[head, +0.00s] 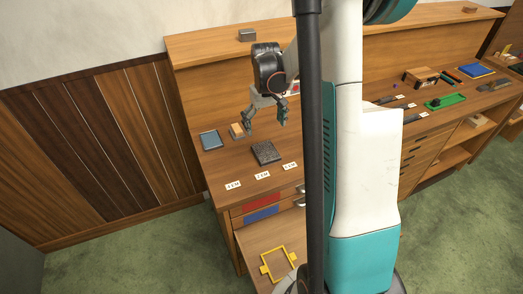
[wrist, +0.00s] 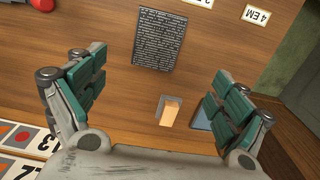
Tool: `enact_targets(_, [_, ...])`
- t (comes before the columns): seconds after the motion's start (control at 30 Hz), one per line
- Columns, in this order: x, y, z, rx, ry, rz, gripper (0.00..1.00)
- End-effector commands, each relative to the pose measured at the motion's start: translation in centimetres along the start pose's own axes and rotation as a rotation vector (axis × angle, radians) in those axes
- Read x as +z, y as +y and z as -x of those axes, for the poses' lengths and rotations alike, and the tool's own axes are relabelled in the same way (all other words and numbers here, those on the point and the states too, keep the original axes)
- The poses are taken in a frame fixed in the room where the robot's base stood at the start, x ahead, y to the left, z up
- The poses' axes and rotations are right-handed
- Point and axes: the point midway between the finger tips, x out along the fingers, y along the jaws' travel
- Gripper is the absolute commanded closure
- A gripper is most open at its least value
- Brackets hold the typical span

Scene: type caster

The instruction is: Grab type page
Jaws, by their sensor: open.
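The type page is a dark grey block covered in rows of raised letters (head: 266,152). It lies flat on the wooden worktop, behind the small labels. It also shows at the top middle of the wrist view (wrist: 159,40). My gripper (head: 266,126) is open and empty above the worktop, a little behind the page in the head view. In the wrist view my two green-padded fingers (wrist: 160,78) stand wide apart, and the page lies beyond the gap between them. Nothing touches the page.
A small tan block (head: 237,131) and a blue-grey plate (head: 210,140) lie left of the page. White labels (head: 262,175) line the front edge. A red round object (wrist: 42,5) and numbered cards (wrist: 22,150) show in the wrist view. A yellow frame (head: 277,265) lies lower down.

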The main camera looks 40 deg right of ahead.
Motion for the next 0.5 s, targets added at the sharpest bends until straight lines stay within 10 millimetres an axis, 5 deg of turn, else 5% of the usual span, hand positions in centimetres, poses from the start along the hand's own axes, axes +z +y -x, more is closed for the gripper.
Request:
enact_targets(0.2, [0.0,0.0,-4.4,0.000,0.000,0.000,0.08])
enact_targets(0.5, [0.0,0.0,-6.8,0.000,-0.001,0.000,0.08])
